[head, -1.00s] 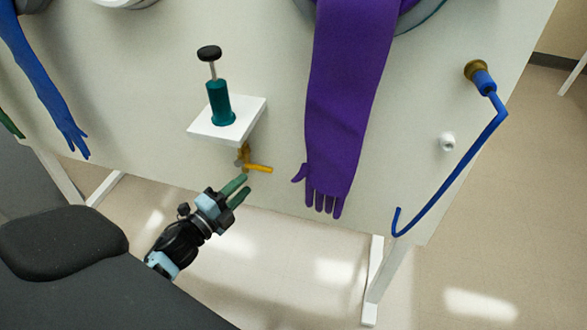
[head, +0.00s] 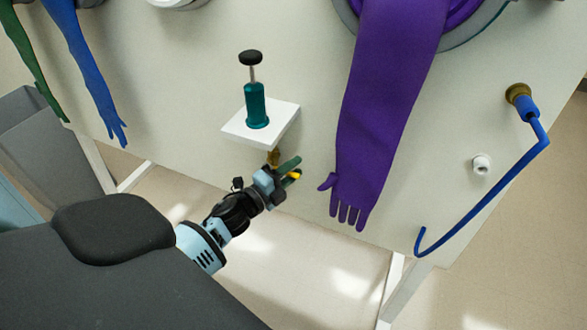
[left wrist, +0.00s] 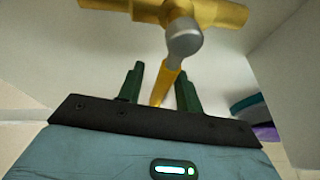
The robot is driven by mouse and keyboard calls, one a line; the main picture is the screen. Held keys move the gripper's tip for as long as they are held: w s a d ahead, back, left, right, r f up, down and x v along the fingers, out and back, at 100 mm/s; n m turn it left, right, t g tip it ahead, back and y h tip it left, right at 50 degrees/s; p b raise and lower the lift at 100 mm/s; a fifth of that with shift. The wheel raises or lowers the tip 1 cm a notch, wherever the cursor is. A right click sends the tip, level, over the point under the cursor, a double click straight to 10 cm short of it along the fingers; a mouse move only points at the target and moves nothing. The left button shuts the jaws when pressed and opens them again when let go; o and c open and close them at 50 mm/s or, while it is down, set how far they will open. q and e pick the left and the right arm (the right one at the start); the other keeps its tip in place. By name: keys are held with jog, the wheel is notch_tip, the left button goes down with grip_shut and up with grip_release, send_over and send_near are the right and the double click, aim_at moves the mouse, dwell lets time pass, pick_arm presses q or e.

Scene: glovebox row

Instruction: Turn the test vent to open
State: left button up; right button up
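The test vent is a small brass valve (head: 273,156) under the white shelf, with a yellow lever (head: 296,175). In the left wrist view its brass body (left wrist: 222,13) is at the top, with a grey bolt head (left wrist: 185,40). The yellow lever (left wrist: 165,86) reaches down between my left gripper's green fingers (left wrist: 160,85). The fingers are apart, with a gap left of the lever; contact on the right side is unclear. In the head view my left gripper (head: 290,172) hides most of the lever. My right gripper is not in view.
A white shelf (head: 285,122) carrying a teal hand pump (head: 256,105) is just above. A purple glove (head: 375,110) hangs to the right. A blue bent tube (head: 487,200) and a white knob (head: 481,164) are farther right. Blue (head: 92,75) and green gloves (head: 30,60) hang at left.

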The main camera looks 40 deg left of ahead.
pick_arm(q)
jog(key=shift+w, duration=0.3)
grip_shut()
